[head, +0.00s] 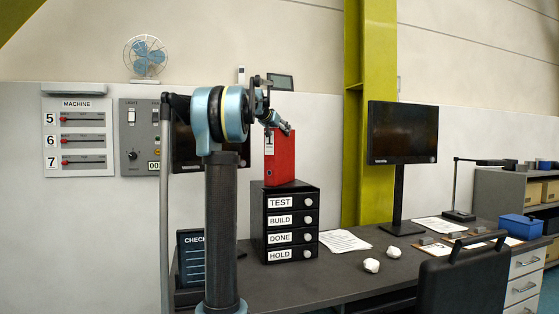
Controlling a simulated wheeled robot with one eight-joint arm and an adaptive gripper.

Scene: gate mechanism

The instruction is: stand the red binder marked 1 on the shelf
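The red binder marked 1 (284,159) stands upright on top of the black drawer unit (259,215), its white label facing left of centre. My gripper (280,128) is at the binder's top edge, reaching down from my arm. Its fingers overlap the top of the binder in the picture. They are small and partly dark, so I cannot tell whether they are shut on it or only close to it. A grey shelf unit (487,197) stands at the far right, with yellow-brown boxes in its compartments.
The drawers are labelled TEST, BUILD, DONE and HOLD. The dark desk (340,277) holds papers (343,241), white crumpled lumps (371,265), a monitor (402,132), a lamp (458,214) and a blue box (521,226). A black chair (465,285) stands in front at right.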

